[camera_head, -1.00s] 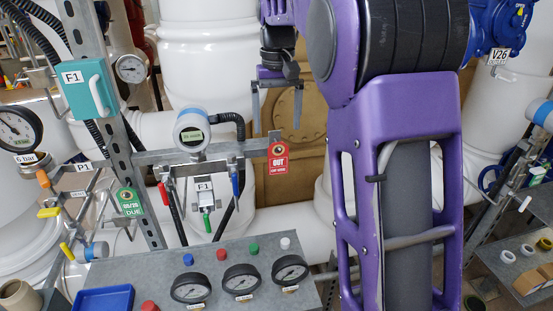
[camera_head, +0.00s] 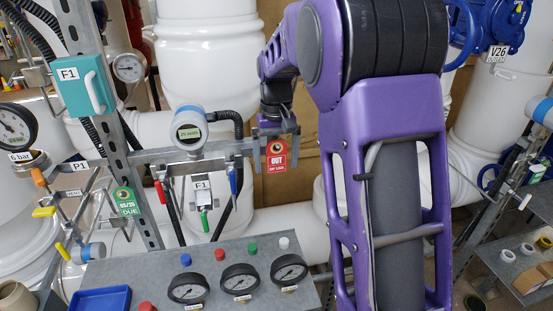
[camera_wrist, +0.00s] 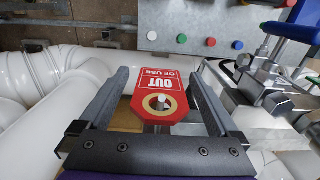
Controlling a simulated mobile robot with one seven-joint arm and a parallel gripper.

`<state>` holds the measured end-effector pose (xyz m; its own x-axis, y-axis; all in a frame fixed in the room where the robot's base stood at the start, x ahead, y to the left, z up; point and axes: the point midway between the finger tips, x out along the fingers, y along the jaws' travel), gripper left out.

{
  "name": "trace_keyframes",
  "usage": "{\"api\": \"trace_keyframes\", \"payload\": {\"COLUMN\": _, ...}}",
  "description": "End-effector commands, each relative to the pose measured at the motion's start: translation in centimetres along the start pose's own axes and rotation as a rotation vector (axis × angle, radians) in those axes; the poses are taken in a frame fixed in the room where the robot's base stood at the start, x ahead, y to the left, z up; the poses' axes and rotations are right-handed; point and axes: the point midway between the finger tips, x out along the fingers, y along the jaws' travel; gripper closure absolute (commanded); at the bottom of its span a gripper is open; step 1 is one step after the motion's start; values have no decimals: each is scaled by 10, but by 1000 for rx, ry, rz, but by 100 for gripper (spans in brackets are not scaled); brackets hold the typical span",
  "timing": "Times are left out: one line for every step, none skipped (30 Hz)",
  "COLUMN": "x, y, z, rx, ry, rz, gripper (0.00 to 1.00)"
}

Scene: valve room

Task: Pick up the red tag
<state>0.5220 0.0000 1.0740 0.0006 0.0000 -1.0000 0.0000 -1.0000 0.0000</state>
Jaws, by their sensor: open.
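The red tag (camera_head: 277,156), marked "OUT OF USE", hangs at the right end of the grey horizontal rail (camera_head: 190,153) in the head view. In the wrist view the red tag (camera_wrist: 160,93) appears upside down, with a peg through its brass-ringed hole. My gripper (camera_head: 274,152) is open, and in the wrist view its two fingers (camera_wrist: 160,80) stand on either side of the tag, with a gap visible on both sides. I cannot tell whether the fingers reach fully around it in depth.
A green tag (camera_head: 127,201) hangs on the left upright. A gauge manifold with a red lever (camera_head: 161,192) and blue lever (camera_head: 233,181) sits left of the red tag. The panel (camera_head: 150,265) below carries gauges and coloured buttons. White pipes lie behind.

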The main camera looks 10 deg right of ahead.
Motion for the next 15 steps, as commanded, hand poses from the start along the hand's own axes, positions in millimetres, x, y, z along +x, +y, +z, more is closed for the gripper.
{"api": "trace_keyframes", "payload": {"x": 0, "y": 0, "z": 0, "rx": 0, "ry": 0, "rz": 0, "gripper": 3}}
{"api": "trace_keyframes", "payload": {"x": 0, "y": 0, "z": 0, "rx": 0, "ry": 0, "rz": 0, "gripper": 3}}
{"api": "trace_keyframes", "payload": {"x": 0, "y": 0, "z": 0, "rx": 0, "ry": 0, "rz": 0, "gripper": 4}}
{"api": "trace_keyframes", "payload": {"x": 0, "y": 0, "z": 0, "rx": 0, "ry": 0, "rz": 0, "gripper": 10}}
{"api": "trace_keyframes", "payload": {"x": 0, "y": 0, "z": 0, "rx": 0, "ry": 0, "rz": 0, "gripper": 15}}
{"api": "trace_keyframes", "payload": {"x": 0, "y": 0, "z": 0, "rx": 0, "ry": 0, "rz": 0, "gripper": 22}}
{"api": "trace_keyframes", "payload": {"x": 0, "y": 0, "z": 0, "rx": 0, "ry": 0, "rz": 0, "gripper": 28}}
{"api": "trace_keyframes", "payload": {"x": 0, "y": 0, "z": 0, "rx": 0, "ry": 0, "rz": 0, "gripper": 33}}
{"api": "trace_keyframes", "payload": {"x": 0, "y": 0, "z": 0, "rx": 0, "ry": 0, "rz": 0, "gripper": 40}}
{"api": "trace_keyframes", "payload": {"x": 0, "y": 0, "z": 0, "rx": 0, "ry": 0, "rz": 0, "gripper": 46}}
{"api": "trace_keyframes", "payload": {"x": 0, "y": 0, "z": 0, "rx": 0, "ry": 0, "rz": 0, "gripper": 51}}
{"api": "trace_keyframes", "payload": {"x": 0, "y": 0, "z": 0, "rx": 0, "ry": 0, "rz": 0, "gripper": 58}}
{"api": "trace_keyframes", "payload": {"x": 0, "y": 0, "z": 0, "rx": 0, "ry": 0, "rz": 0, "gripper": 64}}
{"api": "trace_keyframes", "payload": {"x": 0, "y": 0, "z": 0, "rx": 0, "ry": 0, "rz": 0, "gripper": 69}}
{"api": "trace_keyframes", "payload": {"x": 0, "y": 0, "z": 0, "rx": 0, "ry": 0, "rz": 0, "gripper": 74}}
